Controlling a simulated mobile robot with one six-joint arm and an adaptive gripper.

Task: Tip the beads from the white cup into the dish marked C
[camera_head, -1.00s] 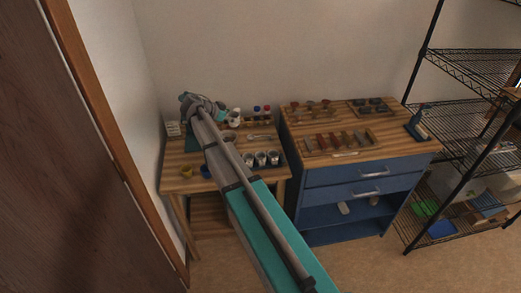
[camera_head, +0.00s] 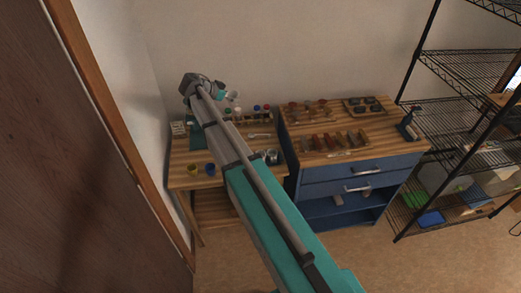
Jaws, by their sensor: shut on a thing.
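My gripper (camera_head: 224,94) is raised above the back of the wooden table (camera_head: 182,183), close to the wall. I cannot make out a dish marked C. My arm runs across the table and hides much of its middle.
A metal cup (camera_head: 273,157) shows right of my arm. Small bottles stand at the back. A blue cabinet (camera_head: 345,180) and a black wire shelf (camera_head: 455,120) stand to the right.

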